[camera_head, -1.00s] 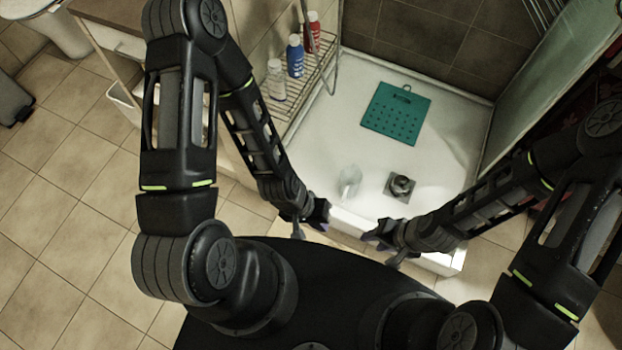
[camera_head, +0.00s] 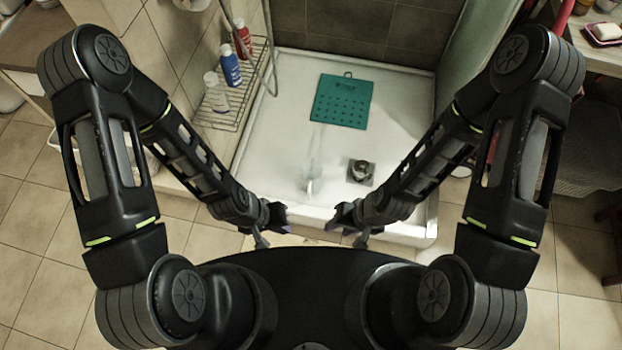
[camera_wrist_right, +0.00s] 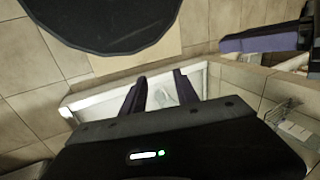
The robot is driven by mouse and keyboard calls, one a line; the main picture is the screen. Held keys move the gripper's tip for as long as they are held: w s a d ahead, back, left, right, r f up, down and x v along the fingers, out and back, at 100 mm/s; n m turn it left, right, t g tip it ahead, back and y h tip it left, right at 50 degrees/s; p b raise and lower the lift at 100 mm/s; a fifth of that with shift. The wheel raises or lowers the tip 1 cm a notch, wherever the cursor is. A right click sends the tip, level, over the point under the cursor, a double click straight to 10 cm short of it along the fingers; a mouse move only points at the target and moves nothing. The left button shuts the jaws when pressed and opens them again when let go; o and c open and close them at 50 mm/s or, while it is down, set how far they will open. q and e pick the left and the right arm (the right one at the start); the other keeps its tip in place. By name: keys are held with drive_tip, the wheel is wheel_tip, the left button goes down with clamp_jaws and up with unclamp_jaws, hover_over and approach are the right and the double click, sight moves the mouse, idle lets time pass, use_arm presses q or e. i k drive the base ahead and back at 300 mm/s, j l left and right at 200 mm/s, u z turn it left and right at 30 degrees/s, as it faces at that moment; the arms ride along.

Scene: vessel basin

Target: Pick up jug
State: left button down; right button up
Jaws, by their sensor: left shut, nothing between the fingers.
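A clear, see-through jug (camera_head: 311,182) stands in the white shower basin near its front edge in the head view. My left gripper (camera_head: 283,218) is just in front of the basin, to the left of the jug and apart from it. It is shut and empty. My right gripper (camera_head: 336,218) is also at the basin's front edge, to the right of the jug and apart from it. In the right wrist view its two fingers (camera_wrist_right: 160,92) stand apart with nothing clearly held between them. The jug's details are faint.
The white basin (camera_head: 400,115) holds a teal mat (camera_head: 342,101) and a metal drain (camera_head: 360,171). A wire rack (camera_head: 218,117) with several bottles hangs at the left wall. A glass panel (camera_head: 478,60) stands at the right. Tiled floor lies around the basin.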

sight(311, 171)
drive_tip(key=l+u, duration=0.15)
drive_tip(key=u, duration=1.05)
drive_tip(key=k+l+u, duration=0.15)
drive_tip(key=l+u, duration=0.2)
drive_tip(key=k+l+u, duration=0.2)
drive_tip(key=l+u, duration=0.2)
drive_tip(key=k+l+u, duration=0.2)
drive_tip(key=u, duration=0.15)
drive_tip(key=k+l, duration=0.4)
drive_tip(key=k, duration=0.15)
